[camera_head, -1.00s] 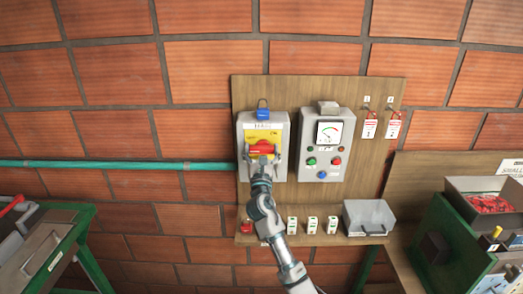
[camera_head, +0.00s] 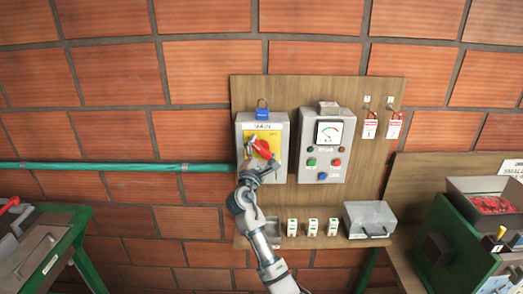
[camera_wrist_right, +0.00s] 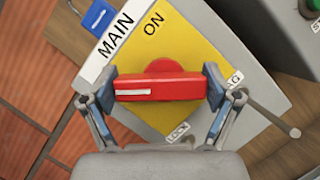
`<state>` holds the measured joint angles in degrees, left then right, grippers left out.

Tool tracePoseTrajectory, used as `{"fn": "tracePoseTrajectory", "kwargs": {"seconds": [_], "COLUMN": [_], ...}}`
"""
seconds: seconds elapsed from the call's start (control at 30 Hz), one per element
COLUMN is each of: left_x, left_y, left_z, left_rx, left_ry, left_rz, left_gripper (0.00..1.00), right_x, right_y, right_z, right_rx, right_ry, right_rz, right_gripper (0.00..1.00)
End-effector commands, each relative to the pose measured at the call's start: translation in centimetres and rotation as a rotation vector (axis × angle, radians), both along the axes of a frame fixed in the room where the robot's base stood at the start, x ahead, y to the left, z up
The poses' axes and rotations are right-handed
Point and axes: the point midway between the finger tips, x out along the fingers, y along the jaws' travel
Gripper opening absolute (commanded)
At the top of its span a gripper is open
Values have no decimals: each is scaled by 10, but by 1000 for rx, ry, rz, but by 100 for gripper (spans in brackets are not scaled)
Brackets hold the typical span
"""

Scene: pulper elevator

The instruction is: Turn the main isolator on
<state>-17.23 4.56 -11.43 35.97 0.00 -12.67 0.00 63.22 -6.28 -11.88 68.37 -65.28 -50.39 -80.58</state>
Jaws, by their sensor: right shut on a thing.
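The main isolator (camera_head: 245,132) is a grey box on the wooden board, with a yellow plate and the word MAIN. Its red rotary handle (camera_head: 264,149) sits diagonally across the plate, upper left to lower right. My right gripper (camera_head: 258,163) reaches it from below and is shut on the handle. In the right wrist view the red handle (camera_wrist_right: 160,87) lies between the two fingertips, one at each end. My left gripper is not in view.
A blue padlock (camera_head: 262,113) hangs at the isolator's top. A meter box (camera_head: 310,171) with buttons stands just right of it. Red-and-white tags (camera_head: 370,127) hang further right. Green machinery (camera_head: 452,245) stands at lower right.

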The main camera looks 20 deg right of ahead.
Motion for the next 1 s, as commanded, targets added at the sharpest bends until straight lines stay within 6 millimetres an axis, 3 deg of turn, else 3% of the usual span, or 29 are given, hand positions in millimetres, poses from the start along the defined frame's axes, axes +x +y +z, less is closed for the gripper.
{"fn": "tracePoseTrajectory", "kwargs": {"seconds": [0.6,1.0], "left_x": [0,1], "left_y": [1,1], "left_z": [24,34], "left_rx": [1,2], "left_ry": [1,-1], "left_rz": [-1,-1], "left_gripper": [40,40], "right_x": [0,0], "right_y": [-2,-4], "right_z": [-4,-8], "right_rx": [534,709], "right_ry": [-145,-193], "right_rz": [-1,-4], "right_gripper": [52,52]}}
